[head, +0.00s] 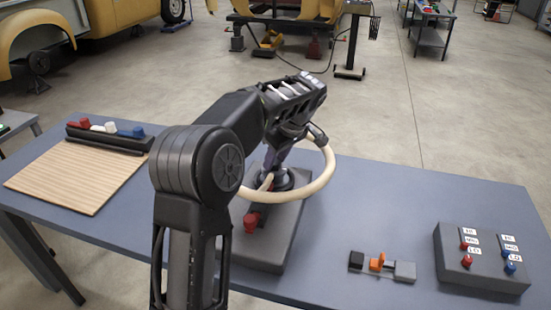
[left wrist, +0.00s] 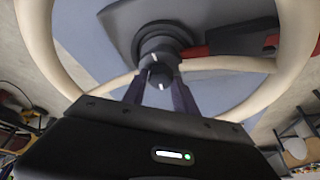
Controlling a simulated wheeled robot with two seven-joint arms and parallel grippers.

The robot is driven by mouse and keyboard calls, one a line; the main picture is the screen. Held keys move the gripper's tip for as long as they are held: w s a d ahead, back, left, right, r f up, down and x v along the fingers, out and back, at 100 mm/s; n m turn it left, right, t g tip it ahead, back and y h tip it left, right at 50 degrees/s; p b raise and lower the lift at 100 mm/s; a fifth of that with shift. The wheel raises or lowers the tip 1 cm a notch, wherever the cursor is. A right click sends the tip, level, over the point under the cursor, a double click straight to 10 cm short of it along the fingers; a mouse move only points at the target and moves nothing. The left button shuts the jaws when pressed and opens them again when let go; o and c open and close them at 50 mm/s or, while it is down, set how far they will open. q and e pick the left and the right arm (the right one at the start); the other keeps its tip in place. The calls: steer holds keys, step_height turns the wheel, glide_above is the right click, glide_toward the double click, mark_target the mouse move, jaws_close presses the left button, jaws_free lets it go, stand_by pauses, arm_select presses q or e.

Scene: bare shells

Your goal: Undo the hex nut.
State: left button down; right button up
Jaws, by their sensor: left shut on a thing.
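The hex nut (left wrist: 160,76) appears as a small dark piece with a white mark in the left wrist view, at the hub of a cream handwheel (head: 325,178). Its six sides are not clear. My left gripper (left wrist: 160,92) is shut on it, with one finger on each side. In the head view my left gripper (head: 275,160) points down inside the wheel's ring, and my arm hides the nut. The wheel stands over a dark round fitting (head: 297,178) on a grey base plate (head: 278,240). My right gripper is not in view.
A red part (head: 251,222) sits on the base plate. A wooden board (head: 75,175) and a dark rack (head: 108,138) with coloured pieces lie at left. An orange-lever switch (head: 378,263) and a grey button box (head: 485,258) are at right. The table (head: 420,205) between is clear.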

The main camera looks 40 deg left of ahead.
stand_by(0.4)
arm_select(q)
steer(key=c, duration=1)
jaws_free()
steer(key=shift+d+r, duration=0.25)
steer(key=shift+r, duration=0.2)
steer(key=v, duration=0.6)
steer(key=shift+a+p, duration=0.1)
steer(key=shift+p, duration=0.3)
steer(key=shift+d+r, duration=0.25)
steer(key=shift+r, duration=0.2)
